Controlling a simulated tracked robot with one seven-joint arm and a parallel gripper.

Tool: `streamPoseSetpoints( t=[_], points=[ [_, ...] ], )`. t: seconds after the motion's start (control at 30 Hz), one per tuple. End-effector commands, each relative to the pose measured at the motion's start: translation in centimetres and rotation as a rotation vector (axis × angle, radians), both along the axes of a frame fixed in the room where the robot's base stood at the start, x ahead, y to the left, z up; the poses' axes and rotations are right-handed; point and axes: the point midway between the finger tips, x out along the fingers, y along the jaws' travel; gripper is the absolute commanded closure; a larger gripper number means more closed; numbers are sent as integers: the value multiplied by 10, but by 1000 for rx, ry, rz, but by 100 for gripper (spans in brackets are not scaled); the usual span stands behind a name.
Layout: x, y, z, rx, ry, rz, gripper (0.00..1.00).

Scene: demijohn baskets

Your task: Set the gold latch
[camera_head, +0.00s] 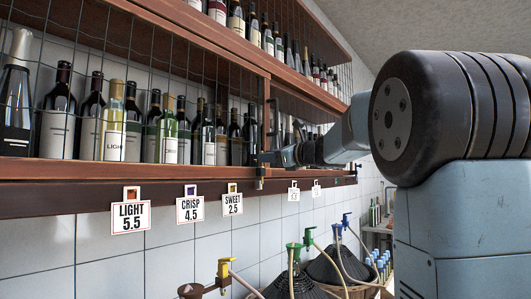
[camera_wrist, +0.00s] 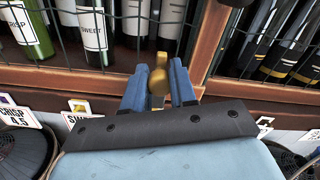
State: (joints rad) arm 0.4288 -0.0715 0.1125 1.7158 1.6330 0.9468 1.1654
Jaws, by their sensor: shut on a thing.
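The gold latch (camera_wrist: 160,80) shows in the wrist view as a rounded brass piece at the edge of the wine shelf, between my two blue fingers. A brass part rises behind it to the frame of the mesh door. My gripper (camera_wrist: 159,70) is shut on the latch, with one finger on each side. In the head view my gripper (camera_head: 275,158) reaches the shelf's front edge, beside the upright post. The latch's colour and position are too small to tell there, and its lower part is hidden by my fingers in the wrist view.
Wire mesh (camera_head: 105,50) fronts the shelves of wine bottles (camera_head: 113,125). Price tags, such as the LIGHT 5.5 tag (camera_head: 131,216), hang under the wooden ledge (camera_head: 60,200). Demijohns in baskets with coloured taps (camera_head: 308,236) stand below. My arm covers the right side.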

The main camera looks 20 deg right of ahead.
Motion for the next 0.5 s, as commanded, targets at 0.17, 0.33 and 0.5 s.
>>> streamPoseSetpoints(
  t=[0.17,0.33,0.5],
  points=[
    [0,0,-12,0,1,0,100],
    [0,-1,-13,-1,4,-1,100],
    [0,0,-13,-1,5,0,58]
  ],
)
